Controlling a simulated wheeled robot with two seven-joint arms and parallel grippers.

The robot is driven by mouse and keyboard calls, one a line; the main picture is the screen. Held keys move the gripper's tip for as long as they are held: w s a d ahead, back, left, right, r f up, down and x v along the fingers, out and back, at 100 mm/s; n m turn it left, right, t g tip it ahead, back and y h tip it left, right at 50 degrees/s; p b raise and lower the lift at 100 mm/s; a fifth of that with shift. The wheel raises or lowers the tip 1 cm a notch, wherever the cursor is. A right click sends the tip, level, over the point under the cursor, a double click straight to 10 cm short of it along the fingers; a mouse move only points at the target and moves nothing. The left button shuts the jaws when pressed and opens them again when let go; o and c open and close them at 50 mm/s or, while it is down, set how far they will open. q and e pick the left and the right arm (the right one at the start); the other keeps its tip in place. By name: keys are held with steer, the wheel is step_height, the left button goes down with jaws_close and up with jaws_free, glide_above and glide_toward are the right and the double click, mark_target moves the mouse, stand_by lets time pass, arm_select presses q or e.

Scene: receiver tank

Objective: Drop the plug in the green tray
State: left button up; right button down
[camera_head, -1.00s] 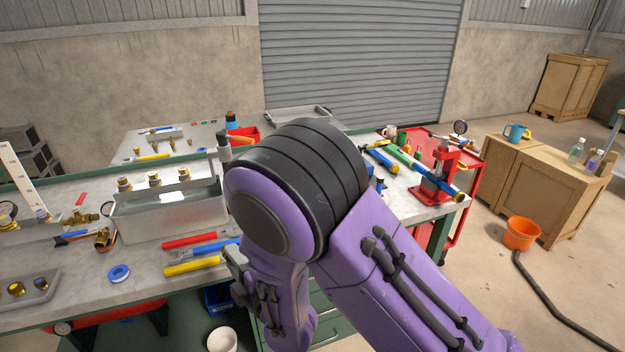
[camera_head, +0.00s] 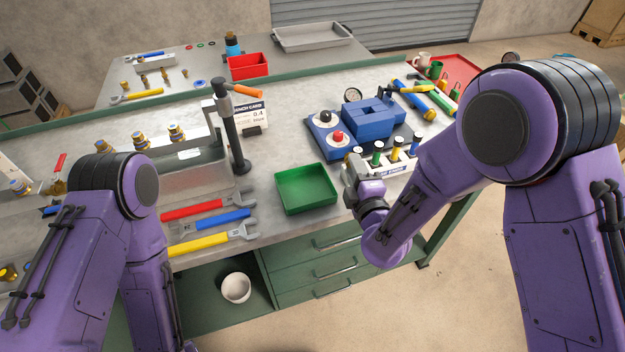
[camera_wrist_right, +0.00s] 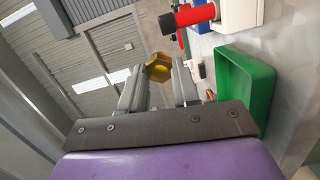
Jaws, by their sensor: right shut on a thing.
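The green tray (camera_head: 305,188) lies empty near the front edge of the bench. It also shows to the right of my fingers in the wrist view (camera_wrist_right: 245,85). My right gripper (camera_head: 351,172) is just right of the tray, near the bench's front edge. In the wrist view its two grey fingers (camera_wrist_right: 158,88) are shut on a brass hexagonal plug (camera_wrist_right: 158,69). The plug is hard to make out in the head view. My left arm is in the head view, but its gripper is out of sight.
A labelled rack (camera_head: 385,158) with coloured-handled tools stands right of the tray, behind my right gripper. A blue fixture (camera_head: 365,122) is behind it. Red, blue and yellow wrenches (camera_head: 215,220) lie left of the tray. A black upright post (camera_head: 232,135) stands behind the wrenches.

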arm_select(q)
step_height(320, 180, up, 4)
steer(key=p, duration=0.3)
arm_select(e)
steer(key=w+a+r+n+y, duration=0.1)
steer(key=w+a+r+y, duration=0.15)
steer(key=a, duration=0.65)
steer(key=shift+n, duration=0.3)
steer(key=f+b, duration=0.1)
steer(key=f, duration=0.1)
steer(key=f+b, duration=0.4)
steer(key=shift+w+a+f, duration=0.15)
steer(key=shift+w+f, duration=0.1)
steer(key=shift+f, duration=0.05)
arm_select(q)
step_height(320, 180, down, 5)
steer(key=shift+r, duration=0.1)
arm_select(e)
steer(key=shift+r, duration=0.1)
steer(key=c, duration=0.8)
jaws_free()
steer(key=shift+s, duration=0.1)
steer(key=shift+o, duration=0.2)
